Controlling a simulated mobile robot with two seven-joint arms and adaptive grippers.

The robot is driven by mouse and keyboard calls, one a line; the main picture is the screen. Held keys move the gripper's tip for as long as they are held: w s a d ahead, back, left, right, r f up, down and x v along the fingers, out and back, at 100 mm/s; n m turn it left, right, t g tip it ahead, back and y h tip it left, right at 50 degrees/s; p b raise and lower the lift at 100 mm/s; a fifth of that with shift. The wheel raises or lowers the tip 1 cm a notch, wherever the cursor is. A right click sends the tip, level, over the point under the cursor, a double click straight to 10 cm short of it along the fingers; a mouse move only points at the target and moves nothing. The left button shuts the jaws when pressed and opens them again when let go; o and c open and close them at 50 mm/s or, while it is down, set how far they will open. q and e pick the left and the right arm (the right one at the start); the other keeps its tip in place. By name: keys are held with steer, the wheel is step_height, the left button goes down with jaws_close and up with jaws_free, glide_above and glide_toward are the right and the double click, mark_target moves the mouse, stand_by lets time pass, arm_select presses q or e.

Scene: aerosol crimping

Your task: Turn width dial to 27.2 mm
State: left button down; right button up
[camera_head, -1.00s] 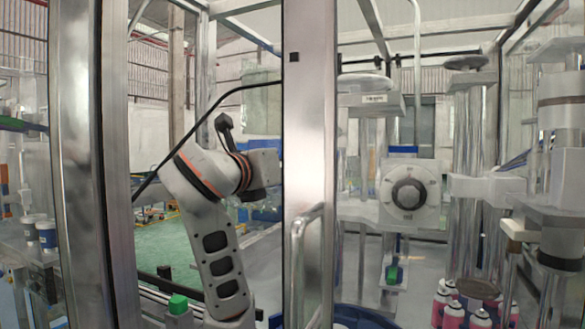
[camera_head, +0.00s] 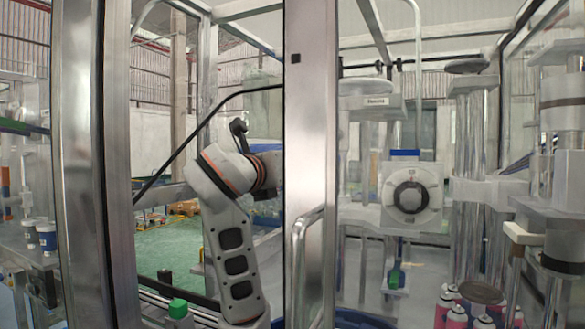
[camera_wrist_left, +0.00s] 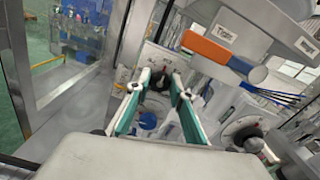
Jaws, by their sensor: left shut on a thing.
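My left arm (camera_head: 235,230) stands behind the glass left of the metal post in the head view, and its gripper is hidden behind that post. In the left wrist view, my left gripper (camera_wrist_left: 157,95) has its green-padded fingers around a dark dial knob (camera_wrist_left: 157,80) on a pale plate, shut on it. The plate's small markings are too blurred to read. A second round dial (camera_wrist_left: 245,130) shows at the right of the wrist view. A dial (camera_head: 410,198) on a square white plate faces me in the head view. I cannot tell which is the width dial. My right gripper is not in view.
The thick metal post (camera_head: 307,120) blocks the middle of the head view. An orange-and-blue part (camera_wrist_left: 220,52) lies close above the left fingers in the wrist view. Several pink-and-white cans (camera_head: 455,315) stand at the lower right.

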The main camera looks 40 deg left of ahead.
arm_select(q)
steer(key=m+p, duration=0.2)
steer(key=m, duration=0.6)
steer(key=shift+m, duration=0.3)
stand_by(0.5)
steer(key=c, duration=1.8)
jaws_free()
steer(key=shift+o, duration=0.2)
